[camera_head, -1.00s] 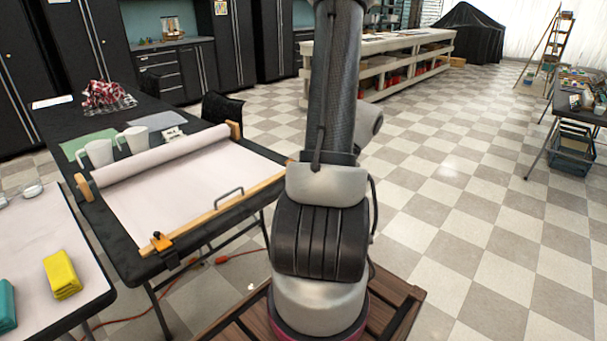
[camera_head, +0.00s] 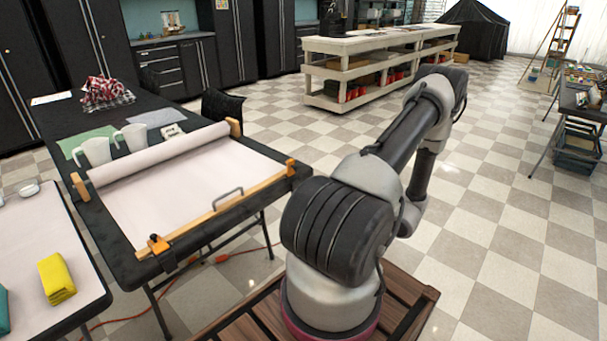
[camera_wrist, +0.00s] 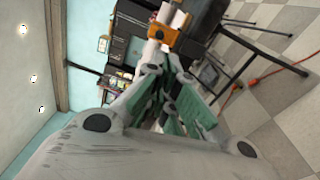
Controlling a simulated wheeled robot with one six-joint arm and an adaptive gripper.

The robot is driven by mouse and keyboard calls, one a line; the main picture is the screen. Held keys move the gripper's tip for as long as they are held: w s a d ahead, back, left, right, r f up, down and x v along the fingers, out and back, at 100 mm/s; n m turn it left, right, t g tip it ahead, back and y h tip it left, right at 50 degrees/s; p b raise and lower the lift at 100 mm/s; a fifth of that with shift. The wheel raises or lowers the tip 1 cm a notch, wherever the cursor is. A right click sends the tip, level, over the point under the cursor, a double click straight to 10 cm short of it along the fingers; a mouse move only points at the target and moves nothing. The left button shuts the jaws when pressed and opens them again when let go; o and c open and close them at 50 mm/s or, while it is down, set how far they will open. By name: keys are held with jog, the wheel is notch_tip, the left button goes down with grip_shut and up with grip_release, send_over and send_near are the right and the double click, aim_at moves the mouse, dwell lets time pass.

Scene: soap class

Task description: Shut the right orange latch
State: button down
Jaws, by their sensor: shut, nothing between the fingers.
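In the head view the right orange latch (camera_head: 290,168) is on the near right corner of the black table, at the right end of the wooden bar (camera_head: 225,208). A second orange latch (camera_head: 158,244) is at the bar's left end. In the wrist view my gripper (camera_wrist: 158,62) is shut and empty, its grey and green fingers close together. An orange latch (camera_wrist: 165,34) shows just beyond the fingertips; I cannot tell which one it is, whether they touch, or how it is set. My gripper does not show in the head view.
A pale sheet (camera_head: 190,190) with a rolled end covers the frame; a grey handle (camera_head: 228,198) stands on the bar. White mugs (camera_head: 95,151) stand behind. A yellow folded cloth (camera_head: 57,278) lies on the left table. An orange cord (camera_head: 228,255) runs on the floor. The floor to the right is open.

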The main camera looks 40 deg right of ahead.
jog(key=shift+r+m, duration=0.2)
jog(key=shift+m, duration=0.4)
send_near(289, 168)
jog(key=w, duration=0.2)
jog(key=w+a, duration=0.1)
jog(key=w, duration=0.1)
jog(key=shift+w, duration=0.2)
jog(key=shift+r, duration=0.1)
jog(key=shift+r, duration=0.1)
jog(key=shift+g, duration=0.3)
